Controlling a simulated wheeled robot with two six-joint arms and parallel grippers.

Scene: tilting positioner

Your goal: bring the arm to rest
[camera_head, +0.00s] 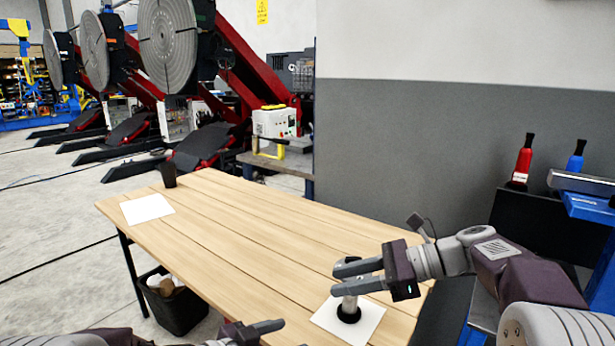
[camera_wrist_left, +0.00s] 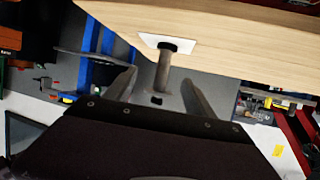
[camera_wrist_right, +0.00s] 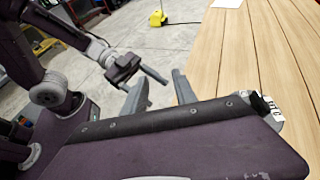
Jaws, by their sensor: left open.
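A grey metal post (camera_head: 349,303) with a black ring at its foot stands upright on a white sheet (camera_head: 371,316) at the table's near right corner. My right gripper (camera_head: 345,277) is open in front of the post and partly hides it. In the right wrist view nothing shows between its fingers (camera_wrist_right: 160,92). My left gripper (camera_head: 275,327) is low at the table's near edge, left of the post. In the left wrist view its fingers (camera_wrist_left: 158,85) are apart, and the post (camera_wrist_left: 163,72) shows beyond them, apparently not gripped.
The wooden table (camera_head: 240,230) is mostly clear. A second white sheet (camera_head: 147,208) and a dark cup (camera_head: 168,174) are at its far left. A black bin (camera_head: 175,308) stands on the floor. A red bottle (camera_head: 522,162) and a blue bottle (camera_head: 576,157) stand at right.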

